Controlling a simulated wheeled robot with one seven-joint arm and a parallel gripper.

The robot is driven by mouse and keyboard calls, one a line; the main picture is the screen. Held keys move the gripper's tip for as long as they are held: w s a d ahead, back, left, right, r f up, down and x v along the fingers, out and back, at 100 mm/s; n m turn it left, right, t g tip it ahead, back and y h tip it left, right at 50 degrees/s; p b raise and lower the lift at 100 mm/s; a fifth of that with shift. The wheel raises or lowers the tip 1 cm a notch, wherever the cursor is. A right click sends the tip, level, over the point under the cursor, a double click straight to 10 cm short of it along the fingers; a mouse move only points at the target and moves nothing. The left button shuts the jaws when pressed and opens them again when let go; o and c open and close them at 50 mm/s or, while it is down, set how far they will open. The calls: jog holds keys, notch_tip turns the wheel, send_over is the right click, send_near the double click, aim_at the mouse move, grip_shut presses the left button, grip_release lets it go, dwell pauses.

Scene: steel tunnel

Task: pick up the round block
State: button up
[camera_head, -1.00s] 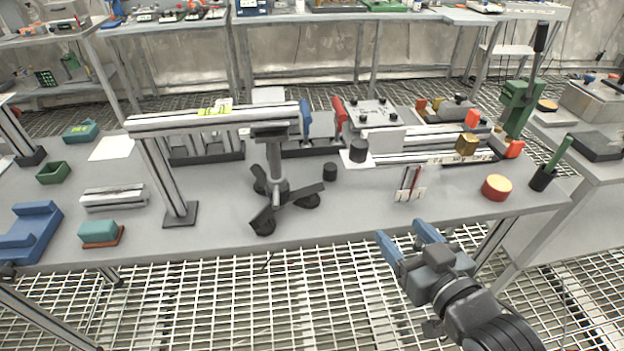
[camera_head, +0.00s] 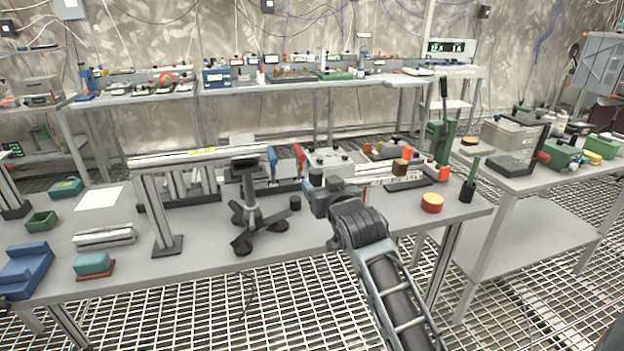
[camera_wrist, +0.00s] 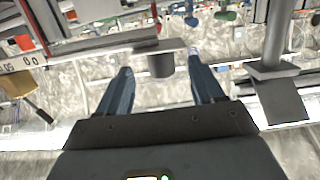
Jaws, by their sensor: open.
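A red round block with a yellowish top (camera_head: 432,203) stands near the right end of the workbench in the head view. A dark grey round block (camera_wrist: 161,66) shows in the wrist view, in line with the gap between my fingers and beyond them; that view looks upside down. My gripper (camera_wrist: 161,62) is open, with blue fingers on both sides and nothing between them. In the head view my wrist hides the fingers, over the middle of the bench. The red block is to the right of my gripper and apart from it.
A dark tripod stand (camera_head: 247,215) and a metal frame (camera_head: 163,225) stand left of my arm. A small black cylinder (camera_head: 295,202) is near the tripod.

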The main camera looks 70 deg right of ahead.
aim_at(318, 175)
jog(key=x, duration=0.5)
jog(key=shift+r+p, duration=0.25)
jog(key=shift+p, duration=0.15)
jog(key=c, duration=1.2)
jog(key=shift+o, duration=0.2)
jog(key=shift+r, duration=0.5)
jog(key=r, duration=0.3)
jog(key=shift+s+d+r, duration=0.3)
jog(key=shift+s+r, duration=0.05)
jog(key=s+d+r, duration=0.5)
jog(key=s+r, duration=0.1)
jog(key=s, duration=0.3)
jog(key=shift+s+r+b, duration=0.2)
jog(key=shift+s+b, duration=0.05)
jog(key=shift+b, duration=0.1)
